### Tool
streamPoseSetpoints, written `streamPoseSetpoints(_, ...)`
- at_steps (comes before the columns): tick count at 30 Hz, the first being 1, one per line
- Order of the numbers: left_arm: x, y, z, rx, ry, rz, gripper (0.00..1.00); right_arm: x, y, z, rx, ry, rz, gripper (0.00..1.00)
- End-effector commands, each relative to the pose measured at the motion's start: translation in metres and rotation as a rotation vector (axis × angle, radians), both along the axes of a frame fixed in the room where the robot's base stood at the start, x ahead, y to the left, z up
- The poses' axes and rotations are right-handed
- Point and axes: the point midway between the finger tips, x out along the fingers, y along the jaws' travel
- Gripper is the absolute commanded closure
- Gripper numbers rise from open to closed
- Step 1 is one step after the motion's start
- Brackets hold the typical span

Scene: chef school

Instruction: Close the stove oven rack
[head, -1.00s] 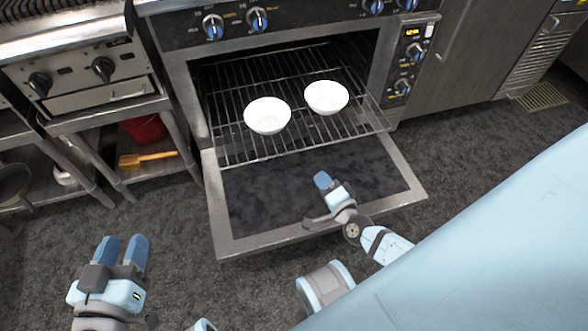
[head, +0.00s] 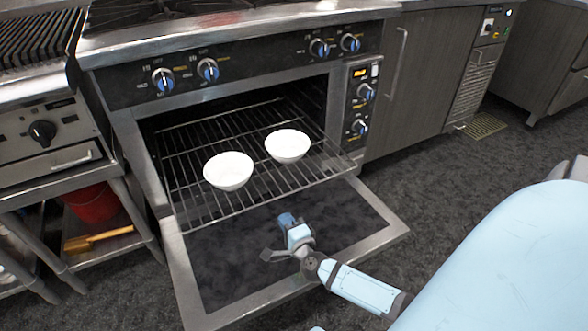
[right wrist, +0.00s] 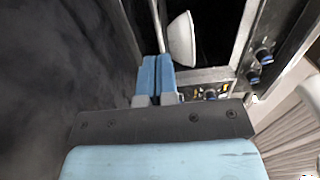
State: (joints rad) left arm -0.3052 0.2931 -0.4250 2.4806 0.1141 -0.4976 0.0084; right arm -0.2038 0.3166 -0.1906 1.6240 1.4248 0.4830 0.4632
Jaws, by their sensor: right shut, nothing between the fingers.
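The oven rack (head: 195,206) is a wire shelf pulled part way out of the stove oven. Two white bowls stand on it, a left one (head: 229,171) and a right one (head: 287,146). The oven door (head: 225,268) is folded down flat below the rack. My right gripper (head: 287,220) is shut and empty, over the door just in front of the rack's front edge. In the right wrist view its blue fingers (right wrist: 156,78) are together, with a bowl (right wrist: 181,40) beyond them. My left gripper is out of view.
The stove's knob panel (head: 240,66) is above the oven opening. A shelf at the left holds a red pot (head: 91,203) and a yellow-handled tool (head: 97,239). Dark floor (head: 450,165) lies clear to the right of the door.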

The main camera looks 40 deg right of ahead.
Motion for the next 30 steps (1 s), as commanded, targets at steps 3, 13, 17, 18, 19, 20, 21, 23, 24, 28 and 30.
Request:
streamPoseSetpoints(3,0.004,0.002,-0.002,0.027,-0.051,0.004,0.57,0.026,-0.006,-0.003,0.0,-0.002,0.0,1.0)
streamPoseSetpoints(13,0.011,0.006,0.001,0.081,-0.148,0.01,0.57,0.063,-0.015,-0.001,-0.001,0.0,0.001,1.0)
streamPoseSetpoints(17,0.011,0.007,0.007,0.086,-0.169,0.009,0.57,0.066,-0.016,0.0,0.0,0.001,0.001,1.0)
streamPoseSetpoints(18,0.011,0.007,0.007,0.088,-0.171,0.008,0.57,0.066,-0.016,0.0,0.0,0.001,0.001,1.0)
streamPoseSetpoints(19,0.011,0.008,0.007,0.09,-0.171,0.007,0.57,0.066,-0.016,0.0,0.0,0.001,0.001,1.0)
streamPoseSetpoints(20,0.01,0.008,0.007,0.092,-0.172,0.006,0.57,0.066,-0.016,0.0,0.0,0.001,0.001,1.0)
streamPoseSetpoints(21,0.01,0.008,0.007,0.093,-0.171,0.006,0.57,0.066,-0.016,0.0,-0.001,0.001,0.001,1.0)
streamPoseSetpoints(23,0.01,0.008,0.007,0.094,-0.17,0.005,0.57,0.065,-0.016,0.0,-0.001,0.001,0.001,1.0)
streamPoseSetpoints(24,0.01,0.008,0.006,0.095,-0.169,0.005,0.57,0.065,-0.016,0.0,-0.001,0.001,0.001,1.0)
streamPoseSetpoints(28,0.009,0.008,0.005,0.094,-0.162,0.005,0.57,0.065,-0.016,0.0,-0.001,0.001,0.001,1.0)
streamPoseSetpoints(30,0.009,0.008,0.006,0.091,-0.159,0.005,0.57,0.065,-0.016,0.0,-0.001,0.001,0.001,1.0)
